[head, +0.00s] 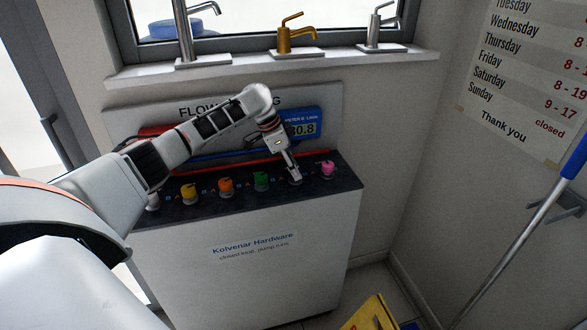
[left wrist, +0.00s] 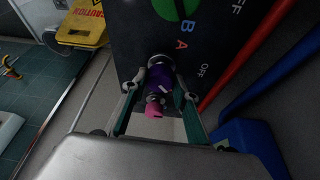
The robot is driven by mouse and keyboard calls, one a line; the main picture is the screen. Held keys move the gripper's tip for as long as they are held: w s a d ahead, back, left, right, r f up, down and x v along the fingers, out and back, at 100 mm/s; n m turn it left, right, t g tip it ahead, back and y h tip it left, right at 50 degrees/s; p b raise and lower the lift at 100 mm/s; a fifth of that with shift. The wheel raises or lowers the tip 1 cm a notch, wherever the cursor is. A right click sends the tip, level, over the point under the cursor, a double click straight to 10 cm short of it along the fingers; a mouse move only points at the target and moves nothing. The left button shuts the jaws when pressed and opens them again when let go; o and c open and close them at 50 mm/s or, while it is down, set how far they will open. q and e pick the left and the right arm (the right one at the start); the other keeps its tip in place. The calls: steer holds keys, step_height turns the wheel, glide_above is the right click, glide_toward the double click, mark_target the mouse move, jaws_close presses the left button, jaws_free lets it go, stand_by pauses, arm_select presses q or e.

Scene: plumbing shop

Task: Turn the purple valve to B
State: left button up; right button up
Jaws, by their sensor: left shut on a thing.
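The purple valve (left wrist: 160,76) sits on the dark top of the white cabinet, between the green and pink valves. In the left wrist view it lies between the fingers of my left gripper (left wrist: 161,82), which is shut on it. The letters B (left wrist: 193,27) and A (left wrist: 181,45) and the word OFF are printed beside it. Which mark its pointer faces, I cannot tell. In the head view my left gripper (head: 294,176) reaches down over the valve and mostly hides it. My right gripper is not in view.
The pink valve (head: 327,169) stands close to the right; the green (head: 261,181), orange (head: 226,187) and yellow (head: 188,193) valves stand to the left. Red and blue pipes and a blue meter (head: 304,126) are behind. A yellow caution sign (head: 372,315) stands on the floor.

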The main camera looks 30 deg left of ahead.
arm_select(q)
steer(key=shift+w+m+g+h, duration=0.1)
steer(key=shift+m+g+h, duration=0.2)
steer(key=shift+m, duration=0.7)
steer(key=shift+r, duration=0.1)
steer(key=o, duration=1.1)
steer(key=shift+a+r, duration=0.1)
steer(key=v, duration=1.1)
steer(key=shift+r, duration=0.35)
